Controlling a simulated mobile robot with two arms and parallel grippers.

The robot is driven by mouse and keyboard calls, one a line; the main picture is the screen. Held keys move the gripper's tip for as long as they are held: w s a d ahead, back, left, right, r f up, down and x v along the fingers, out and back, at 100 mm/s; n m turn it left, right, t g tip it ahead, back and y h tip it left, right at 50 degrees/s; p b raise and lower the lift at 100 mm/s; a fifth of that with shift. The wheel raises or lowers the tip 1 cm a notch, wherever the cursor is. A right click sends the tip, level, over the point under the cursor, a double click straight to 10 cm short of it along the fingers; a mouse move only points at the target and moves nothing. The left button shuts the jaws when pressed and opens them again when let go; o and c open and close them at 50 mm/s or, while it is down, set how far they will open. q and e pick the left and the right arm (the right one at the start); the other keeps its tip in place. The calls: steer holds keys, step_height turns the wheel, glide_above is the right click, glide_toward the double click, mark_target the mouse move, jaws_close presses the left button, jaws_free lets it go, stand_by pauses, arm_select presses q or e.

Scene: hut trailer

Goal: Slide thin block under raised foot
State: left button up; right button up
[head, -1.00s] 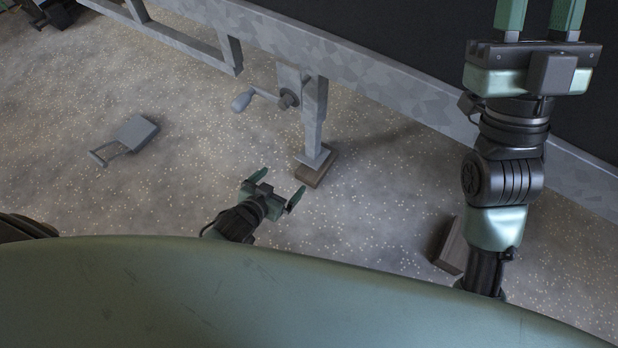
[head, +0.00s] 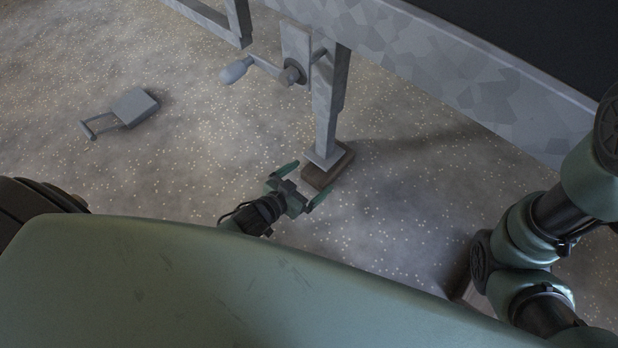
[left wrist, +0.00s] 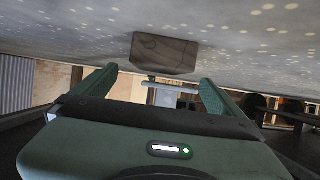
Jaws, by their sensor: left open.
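A brown wooden block (head: 317,178) lies on the ground at the raised foot (head: 323,157), a flat plate at the bottom of a metal leg (head: 328,105). The plate overlaps the block's far part in the head view. The block also shows in the left wrist view (left wrist: 165,54), where the picture is upside down; the foot plate (left wrist: 162,84) appears just past it, and I cannot tell whether they touch. My left gripper (head: 309,181) is open, its fingers pointing at the block's near side, nothing gripped. My right gripper is outside the head view.
A crank handle (head: 237,70) sticks out left of the leg, below the trailer frame (head: 440,65). A grey object with a handle (head: 135,106) lies on the ground at left. Another wooden block (head: 460,280) is partly hidden by my right arm. Open ground lies left of the leg.

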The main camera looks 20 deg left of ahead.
mark_target(320, 169)
arm_select(q)
steer(key=b+x, duration=0.5)
steer(key=x, duration=0.2)
steer(key=shift+s+f, duration=0.1)
steer(key=shift+w+d+b, duration=0.15)
steer(key=shift+w+b, duration=0.15)
steer(key=shift+w, duration=0.15)
steer(key=c, duration=1.7)
